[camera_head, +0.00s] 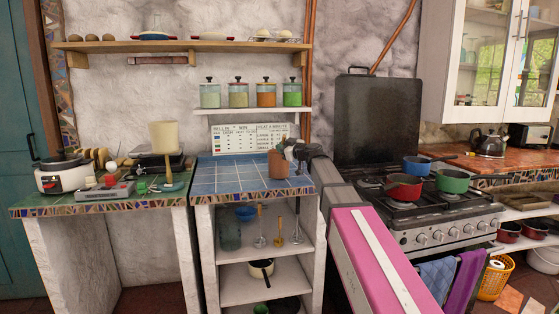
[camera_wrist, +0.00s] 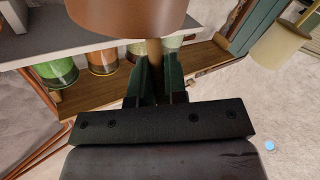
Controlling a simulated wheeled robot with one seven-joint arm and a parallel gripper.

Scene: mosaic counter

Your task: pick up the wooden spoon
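In the wrist view a thin brown wooden handle (camera_wrist: 154,68), which looks like the wooden spoon's, stands between the two dark fingers of my gripper (camera_wrist: 157,78). The fingers are close against both sides of it and look shut on it. The handle meets the edge of a terracotta-brown pot (camera_wrist: 128,15) at the top of the view; the rest of the spoon is hidden. In the head view the pot (camera_head: 277,165) stands at the right of the blue-tiled counter. My gripper (camera_head: 290,146) is just above and right of it, and the spoon cannot be made out there.
A shelf with several glass jars (camera_head: 238,95) hangs behind the counter. A sign (camera_head: 250,138) leans on the wall. A stove with pans (camera_head: 405,187) is right, beside my arm. A cream lampshade-like object (camera_head: 164,137) stands left. The blue-tiled counter (camera_head: 225,178) is mostly clear.

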